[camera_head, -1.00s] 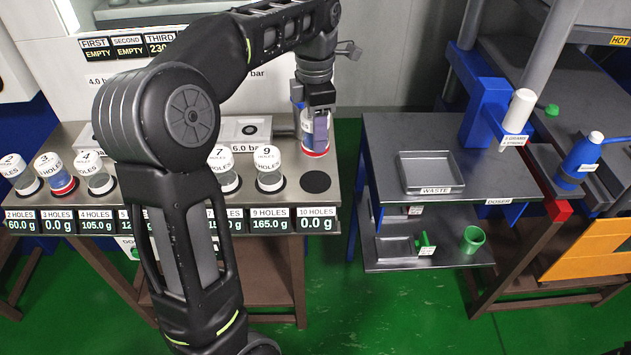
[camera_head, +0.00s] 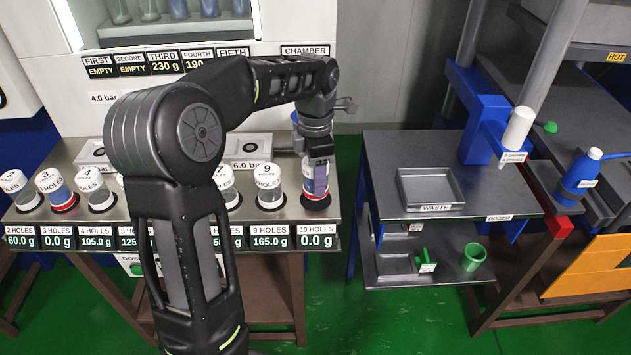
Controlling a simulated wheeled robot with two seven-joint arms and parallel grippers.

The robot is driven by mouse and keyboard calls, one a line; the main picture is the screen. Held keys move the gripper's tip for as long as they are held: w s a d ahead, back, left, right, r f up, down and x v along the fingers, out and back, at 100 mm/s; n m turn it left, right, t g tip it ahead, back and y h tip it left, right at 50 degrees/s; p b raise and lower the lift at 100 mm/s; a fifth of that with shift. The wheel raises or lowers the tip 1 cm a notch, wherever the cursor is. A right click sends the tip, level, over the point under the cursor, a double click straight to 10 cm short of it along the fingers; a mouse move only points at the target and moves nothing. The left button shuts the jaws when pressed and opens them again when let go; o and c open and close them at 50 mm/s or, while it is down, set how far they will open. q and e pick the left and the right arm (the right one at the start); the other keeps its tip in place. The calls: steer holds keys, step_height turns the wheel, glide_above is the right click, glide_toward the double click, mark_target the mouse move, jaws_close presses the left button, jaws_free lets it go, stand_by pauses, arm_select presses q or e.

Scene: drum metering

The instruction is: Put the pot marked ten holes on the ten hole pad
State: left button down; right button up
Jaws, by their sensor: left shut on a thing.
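My left gripper (camera_head: 319,178) is shut on a pot (camera_head: 308,188) with a red base ring. The pot is upright at the 10 HOLES pad (camera_head: 315,211), whose dark surface shows just under and around the pot's base. Whether the pot's base touches the pad I cannot tell. The gripper hides most of the pot and its marking. The pad's display, labelled 10 HOLES (camera_head: 317,236), reads 0.0 g. My right gripper is not in view.
The 9 holes pot (camera_head: 268,187) stands just left of the held pot. Pots marked 3 (camera_head: 57,191) and 4 (camera_head: 96,190) stand further left. My left arm hides the middle of the row. At the right is a table with a waste tray (camera_head: 431,187).

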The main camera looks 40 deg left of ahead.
arm_select(q)
step_height(320, 180, down, 2)
steer(key=shift+f, duration=0.2)
steer(key=shift+f, duration=0.1)
steer(key=c, duration=0.6)
jaws_free()
